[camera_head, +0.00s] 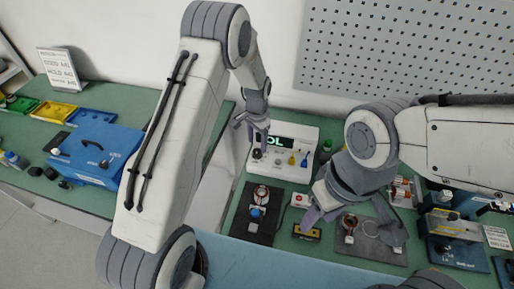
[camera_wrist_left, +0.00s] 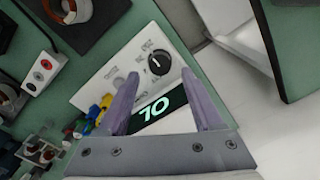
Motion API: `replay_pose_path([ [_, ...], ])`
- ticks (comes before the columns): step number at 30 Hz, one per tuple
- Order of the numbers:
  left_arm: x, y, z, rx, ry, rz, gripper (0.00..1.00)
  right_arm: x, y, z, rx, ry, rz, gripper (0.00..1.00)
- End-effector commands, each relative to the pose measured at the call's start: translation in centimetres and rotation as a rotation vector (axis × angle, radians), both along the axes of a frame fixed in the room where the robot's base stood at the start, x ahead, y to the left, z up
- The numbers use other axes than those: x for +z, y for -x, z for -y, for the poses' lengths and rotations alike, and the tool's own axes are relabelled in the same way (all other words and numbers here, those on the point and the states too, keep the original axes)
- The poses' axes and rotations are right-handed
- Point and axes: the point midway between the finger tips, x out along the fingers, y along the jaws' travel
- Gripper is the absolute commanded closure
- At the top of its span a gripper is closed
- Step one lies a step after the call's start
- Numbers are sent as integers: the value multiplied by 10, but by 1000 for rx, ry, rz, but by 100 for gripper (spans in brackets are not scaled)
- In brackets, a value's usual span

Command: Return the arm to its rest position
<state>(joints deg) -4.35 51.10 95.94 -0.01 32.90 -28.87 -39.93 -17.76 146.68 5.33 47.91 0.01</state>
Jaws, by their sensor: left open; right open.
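My left gripper (camera_head: 252,135) is open and empty above the white test meter (camera_head: 306,166). In the left wrist view its two fingers (camera_wrist_left: 160,98) are spread over the meter's panel (camera_wrist_left: 122,62), with the black knob (camera_wrist_left: 159,62) and the lit display (camera_wrist_left: 160,108) between or near them. The display reads "OL" in the head view. My right gripper (camera_head: 352,222) is open over the grey plate (camera_head: 378,247) at the right.
A dark plate (camera_head: 240,226) with a round part (camera_head: 262,194) lies in front of the meter. A small box with red buttons (camera_head: 299,200) stands beside it. A blue case (camera_head: 95,150) and colored bins (camera_head: 55,110) are on the left bench. A pegboard (camera_head: 410,50) is behind.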

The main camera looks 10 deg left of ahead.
Motion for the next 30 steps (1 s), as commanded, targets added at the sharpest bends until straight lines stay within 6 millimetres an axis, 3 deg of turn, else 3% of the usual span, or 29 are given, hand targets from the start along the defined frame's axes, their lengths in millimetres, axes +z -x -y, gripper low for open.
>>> replay_pose_path([
  [1,13,0,0,0,0,0,32,11,0,0,0,0,0,50],
  [4,21,0,0,0,0,-1,32,16,0,0,0,0,0,50],
  [20,21,1,2,-1,0,0,32,14,0,0,-3,0,0,50],
  [23,38,8,15,-6,3,6,32,12,0,0,-2,0,0,50],
  [26,70,28,42,-14,10,14,32,8,0,0,-2,0,0,50],
  [30,124,82,84,-26,25,20,32,2,0,0,-2,0,0,50],
])
